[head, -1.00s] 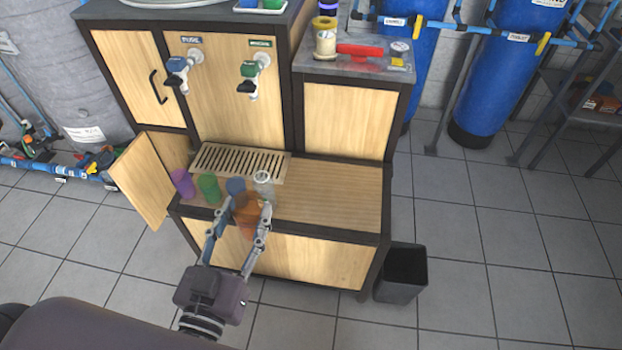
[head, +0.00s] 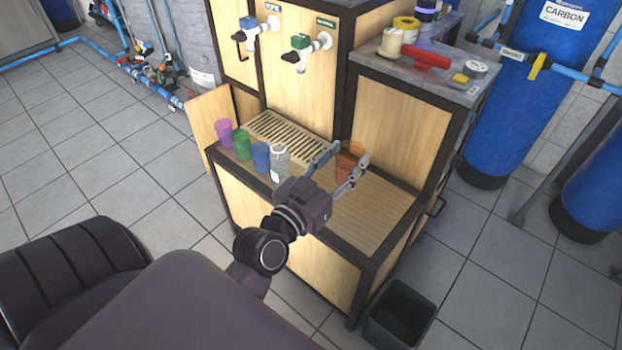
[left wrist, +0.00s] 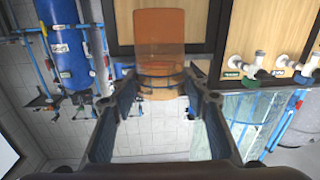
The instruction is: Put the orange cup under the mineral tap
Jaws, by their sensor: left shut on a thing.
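The translucent orange cup (head: 349,163) is between the fingers of my left gripper (head: 348,155), which is shut on it over the right part of the wooden counter. It fills the upper middle of the left wrist view (left wrist: 160,40), with the fingers on both sides of its narrower part. The mineral tap (head: 299,46), with a green handle and green label, is on the upper panel, up and left of the cup. It also shows at the right of the left wrist view (left wrist: 240,67). The slotted drip grate (head: 290,135) lies below the taps. My right gripper is not visible.
Purple (head: 224,133), green (head: 242,144) and blue (head: 261,156) cups and a clear glass (head: 280,160) line the counter's front left. The blue-handled pure tap (head: 250,27) is left of the mineral tap. A raised cabinet (head: 398,120) borders the counter's right.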

